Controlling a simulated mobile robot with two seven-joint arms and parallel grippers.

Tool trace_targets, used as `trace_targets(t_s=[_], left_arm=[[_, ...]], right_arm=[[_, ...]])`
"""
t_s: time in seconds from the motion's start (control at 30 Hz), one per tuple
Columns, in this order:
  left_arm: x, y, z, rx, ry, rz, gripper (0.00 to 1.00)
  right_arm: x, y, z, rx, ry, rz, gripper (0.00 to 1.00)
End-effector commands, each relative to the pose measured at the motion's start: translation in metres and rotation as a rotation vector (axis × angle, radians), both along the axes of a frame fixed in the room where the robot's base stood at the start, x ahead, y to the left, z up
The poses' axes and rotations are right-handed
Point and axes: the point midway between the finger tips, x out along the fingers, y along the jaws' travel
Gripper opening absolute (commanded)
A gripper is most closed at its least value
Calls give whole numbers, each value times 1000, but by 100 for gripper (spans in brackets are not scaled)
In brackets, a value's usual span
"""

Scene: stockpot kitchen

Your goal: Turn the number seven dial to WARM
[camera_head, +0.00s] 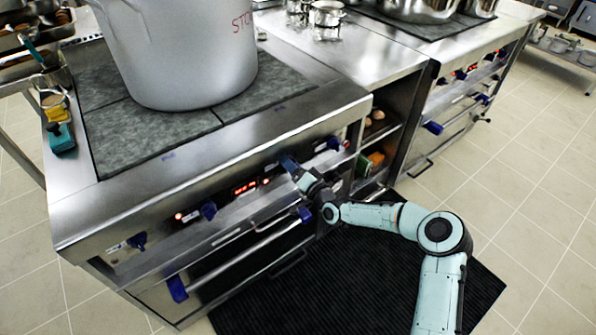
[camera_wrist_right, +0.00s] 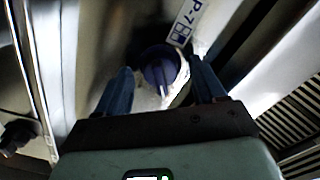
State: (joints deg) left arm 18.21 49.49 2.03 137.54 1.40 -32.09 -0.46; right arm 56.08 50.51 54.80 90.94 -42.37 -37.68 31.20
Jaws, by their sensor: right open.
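In the right wrist view, the dark blue number seven dial (camera_wrist_right: 158,68) sits on the metal stove front, beside a white label reading P-7 (camera_wrist_right: 187,20). A pale pointer mark on the dial points toward the bottom of that view. My right gripper (camera_wrist_right: 161,64) is open, with one blue finger on each side of the dial; I cannot tell whether either finger touches it. In the head view, my right gripper (camera_head: 288,163) is at the stove's front panel and hides the dial there. The word WARM is not readable. My left gripper is not in view.
Other blue dials stand on the same panel, to the left (camera_head: 208,210) and to the right (camera_head: 334,143) of my gripper. A large stockpot (camera_head: 190,55) stands on the stovetop above. A blue-ended oven handle (camera_head: 235,255) runs below. A dark mat (camera_head: 355,280) covers the floor in front.

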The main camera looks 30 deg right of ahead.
Motion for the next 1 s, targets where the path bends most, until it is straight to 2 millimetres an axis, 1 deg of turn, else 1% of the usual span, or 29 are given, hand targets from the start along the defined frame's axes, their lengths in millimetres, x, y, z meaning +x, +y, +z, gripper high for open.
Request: trace_targets(t_s=[0.07,0.17,0.4,0.5,0.6,0.7,0.8,1.0], left_arm=[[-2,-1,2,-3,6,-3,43],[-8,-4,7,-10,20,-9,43],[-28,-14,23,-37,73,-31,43],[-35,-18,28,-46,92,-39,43],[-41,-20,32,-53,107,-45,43],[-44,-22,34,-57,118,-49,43],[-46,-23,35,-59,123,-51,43],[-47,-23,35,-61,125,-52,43]], right_arm=[[-6,-1,1,-1,1,-1,69],[-20,-3,2,-2,2,0,69],[-75,-7,2,-1,4,-1,69],[-96,-9,2,-1,4,-1,69],[-112,-9,2,-1,3,-1,69],[-124,-10,1,0,3,-1,69],[-130,-11,1,-1,1,-1,69],[-133,-11,0,0,1,0,69]])
